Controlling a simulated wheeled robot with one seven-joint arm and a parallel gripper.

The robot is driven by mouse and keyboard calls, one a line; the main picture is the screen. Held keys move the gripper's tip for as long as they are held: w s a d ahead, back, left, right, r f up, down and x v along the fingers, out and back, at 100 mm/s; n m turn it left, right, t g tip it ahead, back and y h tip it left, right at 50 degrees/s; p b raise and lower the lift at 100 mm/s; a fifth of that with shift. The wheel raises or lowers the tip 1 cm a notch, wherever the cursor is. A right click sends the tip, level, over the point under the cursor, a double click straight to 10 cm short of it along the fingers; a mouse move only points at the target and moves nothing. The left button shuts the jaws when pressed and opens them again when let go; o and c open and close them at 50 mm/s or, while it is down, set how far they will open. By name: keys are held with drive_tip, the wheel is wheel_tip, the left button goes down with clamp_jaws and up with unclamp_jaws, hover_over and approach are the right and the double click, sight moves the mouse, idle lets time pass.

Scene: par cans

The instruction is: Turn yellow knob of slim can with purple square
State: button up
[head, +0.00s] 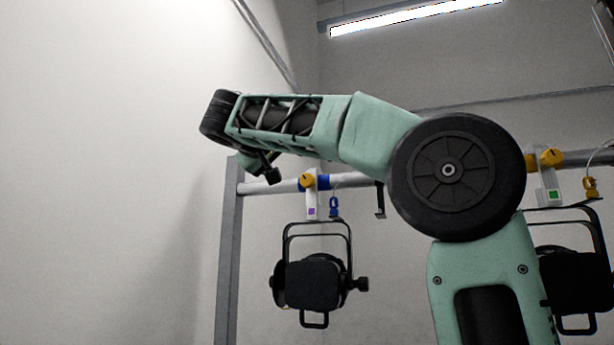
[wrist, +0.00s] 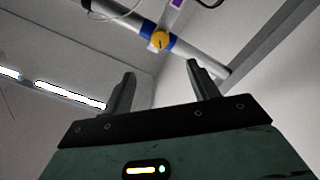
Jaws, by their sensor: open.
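The slim can with a purple square (head: 312,211) is a black lamp (head: 312,283) hanging from a grey bar by a white clamp. Its yellow knob (head: 307,181) sits on the clamp at the bar, beside a blue band. In the wrist view the yellow knob (wrist: 160,41) shows beyond the fingertips and roughly between them, with the purple square (wrist: 177,3) at the top edge. My gripper (wrist: 161,68) is open and empty, apart from the knob. In the head view my arm's end is left of the clamp, near the bar, and its fingers are hard to make out.
The grey bar (head: 270,187) runs across to the right from a grey post (head: 228,260) at left. A second black lamp (head: 574,282) with a green square (head: 553,195) and yellow knob (head: 552,158) hangs at right, partly behind my arm. A blue clip (head: 334,207) hangs beside the first clamp.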

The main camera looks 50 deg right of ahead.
sight(306, 180)
drive_tip(key=p+x, duration=0.7)
drive_tip(key=x, duration=0.9)
drive_tip(key=shift+d+r, duration=0.15)
drive_tip(key=shift+d, duration=0.1)
drive_tip(key=shift+w+d, duration=0.2)
drive_tip(key=shift+d, duration=0.2)
drive_tip(key=shift+f, duration=0.2)
drive_tip(key=c, duration=1)
